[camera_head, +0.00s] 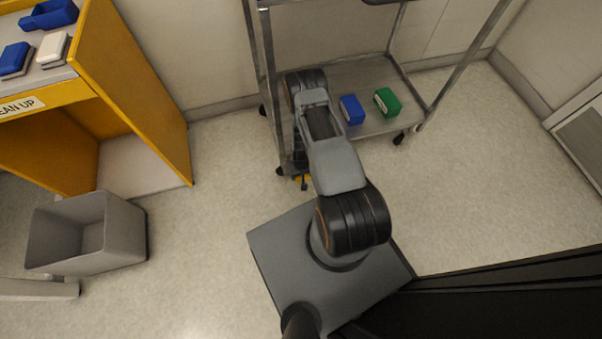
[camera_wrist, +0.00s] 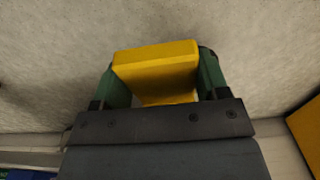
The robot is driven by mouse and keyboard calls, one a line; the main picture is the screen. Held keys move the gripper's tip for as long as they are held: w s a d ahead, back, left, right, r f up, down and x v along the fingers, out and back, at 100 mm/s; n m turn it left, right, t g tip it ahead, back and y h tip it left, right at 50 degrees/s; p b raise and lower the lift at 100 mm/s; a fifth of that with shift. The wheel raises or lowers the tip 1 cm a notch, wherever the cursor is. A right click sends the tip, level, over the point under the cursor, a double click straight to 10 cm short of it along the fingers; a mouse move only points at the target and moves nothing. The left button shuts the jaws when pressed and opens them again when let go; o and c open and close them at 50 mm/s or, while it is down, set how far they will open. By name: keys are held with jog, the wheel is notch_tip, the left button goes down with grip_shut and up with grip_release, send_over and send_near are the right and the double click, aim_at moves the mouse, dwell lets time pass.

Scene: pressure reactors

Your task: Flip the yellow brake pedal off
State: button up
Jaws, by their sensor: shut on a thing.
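The yellow brake pedal (camera_wrist: 157,64) fills the space between the green fingertips of my gripper (camera_wrist: 164,78) in the wrist view. The fingers press on its left and right sides. In the head view, a bit of yellow (camera_head: 309,177) shows low down at the near left corner of the metal cart (camera_head: 365,78), close to a caster. My arm hides most of the gripper there. I cannot tell the pedal's exact tilt.
A blue box (camera_head: 351,110) and a green box (camera_head: 387,102) sit on the cart's lower shelf. A yellow cabinet (camera_head: 135,75) stands at the left, with a grey bin (camera_head: 118,235) on the floor before it. Floor right of the cart is clear.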

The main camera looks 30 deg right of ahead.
jog(key=c, duration=0.5)
jog(key=shift+r+p, duration=0.45)
jog(key=shift+p, duration=0.05)
jog(key=shift+w+f, duration=0.1)
jog(key=shift+f, duration=0.05)
jog(key=o, duration=1.3)
jog(key=shift+c, duration=0.2)
notch_tip(320, 180, up, 14)
jog(key=p, duration=0.6)
jog(key=shift+f, duration=0.1)
